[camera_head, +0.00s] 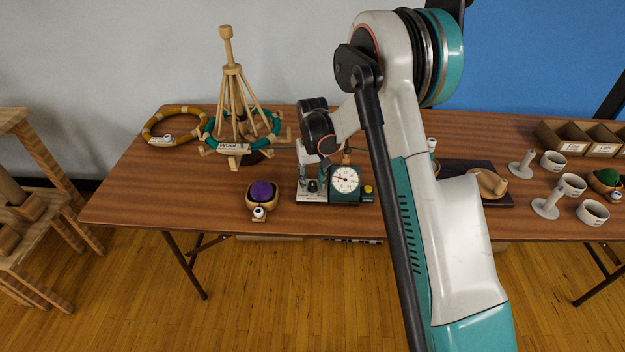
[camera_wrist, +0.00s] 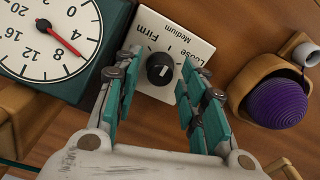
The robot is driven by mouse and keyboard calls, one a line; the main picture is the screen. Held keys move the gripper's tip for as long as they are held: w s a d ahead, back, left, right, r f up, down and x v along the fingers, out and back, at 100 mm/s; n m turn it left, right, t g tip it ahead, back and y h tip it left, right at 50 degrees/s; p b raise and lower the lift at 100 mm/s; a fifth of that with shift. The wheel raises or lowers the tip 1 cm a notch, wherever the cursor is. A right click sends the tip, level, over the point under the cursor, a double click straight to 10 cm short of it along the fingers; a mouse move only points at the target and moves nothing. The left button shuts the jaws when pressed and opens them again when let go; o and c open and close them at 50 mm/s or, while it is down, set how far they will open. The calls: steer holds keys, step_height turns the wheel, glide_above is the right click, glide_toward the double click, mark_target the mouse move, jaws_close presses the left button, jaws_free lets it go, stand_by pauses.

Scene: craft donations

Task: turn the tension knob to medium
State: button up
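The tension knob (camera_wrist: 160,68) is a small black round knob with a pale mark. It sits on a white plate (camera_wrist: 150,27) printed Loose, Medium and Firm. I cannot tell which word the mark points at. My gripper (camera_wrist: 157,76) is open, with a teal-padded finger on each side of the knob. The fingers look apart from the knob, and nothing is held. In the head view my gripper (camera_head: 311,162) points down over the white plate (camera_head: 312,197); my wrist and arm hide part of this area.
A teal dial scale (camera_head: 345,180) stands close at the plate's right. A bowl with purple yarn (camera_head: 262,192) is at the left. A wooden yarn swift (camera_head: 233,100) stands behind left. White cups (camera_head: 572,185) stand at the far right. The front left table (camera_head: 150,195) is clear.

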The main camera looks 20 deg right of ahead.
mark_target(313, 182)
stand_by(0.3)
step_height(313, 182, up, 12)
stand_by(0.5)
stand_by(0.3)
steer(key=s+r+t, duration=0.3)
steer(key=s+r, duration=1.2)
steer(key=s, duration=0.1)
steer(key=s+f+t, duration=0.1)
steer(key=s+t, duration=0.3)
steer(key=s, duration=1.3)
steer(key=shift+s+f+n, duration=0.25)
steer(key=shift+s+n, duration=0.05)
steer(key=shift+s, duration=0.1)
